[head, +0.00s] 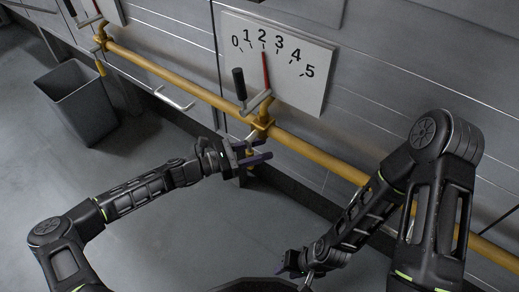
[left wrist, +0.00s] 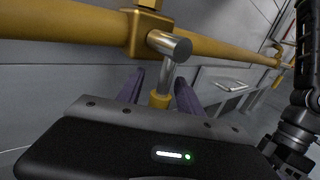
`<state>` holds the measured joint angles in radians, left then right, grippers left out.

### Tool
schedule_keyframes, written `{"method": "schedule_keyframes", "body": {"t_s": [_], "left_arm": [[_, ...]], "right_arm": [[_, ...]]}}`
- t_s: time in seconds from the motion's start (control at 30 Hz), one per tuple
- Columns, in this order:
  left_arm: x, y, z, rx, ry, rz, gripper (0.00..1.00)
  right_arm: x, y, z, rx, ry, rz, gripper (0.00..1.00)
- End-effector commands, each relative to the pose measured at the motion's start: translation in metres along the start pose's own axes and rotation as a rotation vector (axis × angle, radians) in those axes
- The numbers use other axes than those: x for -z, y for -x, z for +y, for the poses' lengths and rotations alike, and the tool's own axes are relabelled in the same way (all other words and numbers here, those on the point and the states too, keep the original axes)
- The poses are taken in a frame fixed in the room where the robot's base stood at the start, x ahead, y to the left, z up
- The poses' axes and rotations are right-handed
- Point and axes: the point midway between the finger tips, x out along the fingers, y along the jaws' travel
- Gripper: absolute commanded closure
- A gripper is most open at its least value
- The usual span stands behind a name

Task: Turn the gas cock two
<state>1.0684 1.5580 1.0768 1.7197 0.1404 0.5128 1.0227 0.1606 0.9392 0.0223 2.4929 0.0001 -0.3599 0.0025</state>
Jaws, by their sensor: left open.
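The gas cock has a black handle (head: 239,84) standing upright on a silver lever, joined to a yellow fitting (head: 262,125) on the yellow pipe. Behind it a white dial panel (head: 300,88) is numbered 0 to 5, and its red pointer (head: 265,70) stands near 2. My left gripper (head: 262,152) is open just below the fitting. In the left wrist view, its purple fingers (left wrist: 160,95) lie either side of a silver elbow (left wrist: 168,45) with a yellow end. Contact cannot be told. My right gripper (head: 281,268) is low at the bottom centre, its jaws unclear.
The long yellow pipe (head: 180,77) runs along the metal wall. Another cock with a dial shows at the upper left. A grey bin (head: 80,105) stands on the floor at left. A silver wall handle (head: 174,99) sits below the pipe. The floor between my arms is clear.

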Motion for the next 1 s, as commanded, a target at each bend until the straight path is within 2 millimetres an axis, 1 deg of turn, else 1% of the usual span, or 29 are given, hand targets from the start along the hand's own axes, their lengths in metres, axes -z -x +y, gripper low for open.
{"method": "schedule_keyframes", "body": {"t_s": [0.03,0.07,0.53,1.0], "left_arm": [[0.0000,0.0002,0.0000,0.000,0.000,0.000,0.59],[0.0000,0.0002,0.0000,0.000,0.000,0.000,0.62],[0.0001,0.0004,0.0001,0.000,0.000,0.000,1.00],[0.0001,0.0004,0.0001,0.000,0.000,0.000,1.00]], "right_arm": [[0.0000,0.0000,0.0000,0.000,0.000,0.000,0.64],[0.0000,0.0000,0.0000,0.000,0.000,0.000,0.64],[-0.0002,0.0000,-0.0002,0.000,0.000,0.000,0.64],[-0.0003,0.0000,-0.0002,0.000,0.000,-0.001,0.64]]}}
